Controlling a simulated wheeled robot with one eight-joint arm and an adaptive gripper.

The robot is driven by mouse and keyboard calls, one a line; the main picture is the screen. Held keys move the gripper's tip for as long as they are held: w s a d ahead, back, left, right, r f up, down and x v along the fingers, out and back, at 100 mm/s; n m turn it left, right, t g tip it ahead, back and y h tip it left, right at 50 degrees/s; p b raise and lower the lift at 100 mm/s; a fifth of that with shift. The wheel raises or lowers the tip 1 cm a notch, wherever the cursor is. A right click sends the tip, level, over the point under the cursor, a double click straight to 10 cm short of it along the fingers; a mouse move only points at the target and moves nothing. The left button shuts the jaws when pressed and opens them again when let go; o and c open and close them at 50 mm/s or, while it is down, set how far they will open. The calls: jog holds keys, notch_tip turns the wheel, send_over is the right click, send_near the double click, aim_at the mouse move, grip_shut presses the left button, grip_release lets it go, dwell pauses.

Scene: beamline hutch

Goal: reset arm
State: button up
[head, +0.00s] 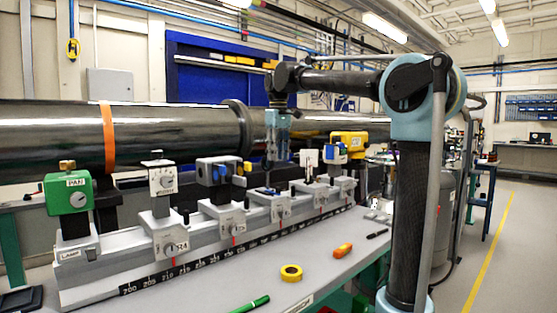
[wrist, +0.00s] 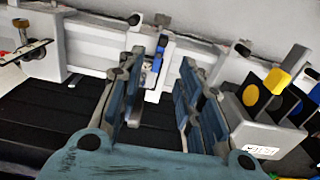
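My arm rises at the right of the head view and bends left over the bench, with my gripper (head: 277,158) hanging down above the row of mounts on the rail. In the wrist view my gripper (wrist: 158,80) has its two blue-grey fingers well apart, with nothing held between them. A pale mount with a small blue part (wrist: 157,62) shows beyond and between the fingers. In the head view the fingertips are small, and I cannot tell whether they touch the mount below.
A graduated rail (head: 200,258) carries several mounts, including a green box (head: 68,193) and a yellow-topped one (head: 349,141). A dark beam pipe (head: 170,133) runs behind. Yellow tape (head: 291,272), an orange object (head: 343,250) and a green marker (head: 250,304) lie on the bench front.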

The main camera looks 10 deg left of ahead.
jog(key=s+d+f+m+t, duration=0.1)
jog(key=s+d+f+m, duration=0.1)
jog(key=s+d+f, duration=0.55)
jog(key=s+d+f+m, duration=0.35)
jog(key=d+f, duration=0.45)
jog(key=d, duration=0.4)
jog(key=s+d+f+m, duration=0.1)
jog(key=s+d+f, duration=0.2)
jog(key=s+f, duration=0.2)
jog(key=s+d+f+m, duration=0.1)
jog(key=s+d+f, duration=0.3)
jog(key=f, duration=0.6)
jog(key=s+d+f+m+t, duration=0.1)
jog(key=s+d+f+m, duration=0.1)
jog(key=s+f, duration=0.5)
jog(key=shift+d+f, duration=0.8)
jog(key=shift+d, duration=0.05)
jog(key=shift+s, duration=0.1)
jog(key=shift+w+f, duration=0.2)
jog(key=shift+w, duration=0.2)
